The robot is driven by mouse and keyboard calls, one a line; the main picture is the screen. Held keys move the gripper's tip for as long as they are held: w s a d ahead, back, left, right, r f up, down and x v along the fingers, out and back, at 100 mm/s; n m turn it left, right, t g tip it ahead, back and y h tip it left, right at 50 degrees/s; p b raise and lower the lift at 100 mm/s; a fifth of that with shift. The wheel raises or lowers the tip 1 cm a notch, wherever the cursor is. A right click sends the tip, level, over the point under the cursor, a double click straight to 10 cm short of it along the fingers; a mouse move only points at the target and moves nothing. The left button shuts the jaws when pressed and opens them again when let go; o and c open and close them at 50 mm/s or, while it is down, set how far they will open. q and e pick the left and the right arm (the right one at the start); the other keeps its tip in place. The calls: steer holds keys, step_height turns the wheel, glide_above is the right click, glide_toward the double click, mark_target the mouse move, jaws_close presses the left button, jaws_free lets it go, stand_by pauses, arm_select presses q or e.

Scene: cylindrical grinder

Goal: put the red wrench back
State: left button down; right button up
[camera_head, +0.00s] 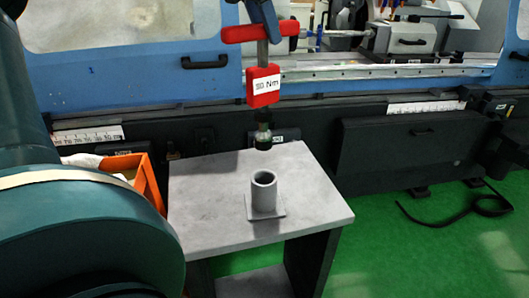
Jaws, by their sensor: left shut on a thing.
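The red wrench (263,86) has a red T-handle, a grey shaft, a red block with a white label reading what looks like "30 Nm", and a dark socket end. It hangs upright, socket down. My left gripper (262,18), at the top edge of the head view, is shut on its T-handle. The grey tube holder (263,194) stands on a square foot on the small grey table (205,204). The wrench's lower end is above the holder and apart from it; the tube's opening is empty. My right gripper is not in view.
An orange bin (148,190) with pale contents stands left of the table. The blue grinder (120,85) with its dark base runs behind. A black cable (470,212) lies on the green floor at the right. The tabletop around the holder is clear.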

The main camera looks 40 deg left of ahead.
mark_target(249, 82)
arm_select(q)
step_height(249, 82, down, 18)
steer(key=shift+r, duration=0.15)
stand_by(0.3)
steer(key=c, duration=1.2)
jaws_free()
steer(key=v, duration=1.2)
steer(key=shift+b, duration=0.35)
